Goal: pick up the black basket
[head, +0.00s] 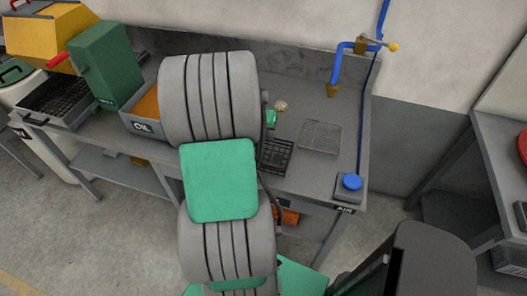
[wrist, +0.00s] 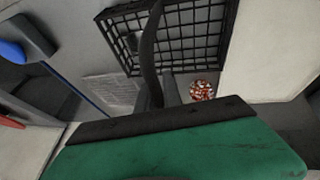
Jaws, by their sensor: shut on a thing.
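The black basket (head: 276,157) is a dark open-grid piece. In the head view it shows over the grey bench, just right of my arm, partly hidden by it. In the wrist view the basket (wrist: 196,69) fills the top middle, close to the camera, with its grid facing me. My gripper (wrist: 152,45) shows there as a dark finger crossing the basket's near side, and it is shut on the basket. In the head view my arm hides most of the gripper. I cannot tell whether the basket touches the bench.
A grey block with a blue knob (head: 350,186) stands at the front right corner. An OIL tray (head: 142,127) is left of my arm.

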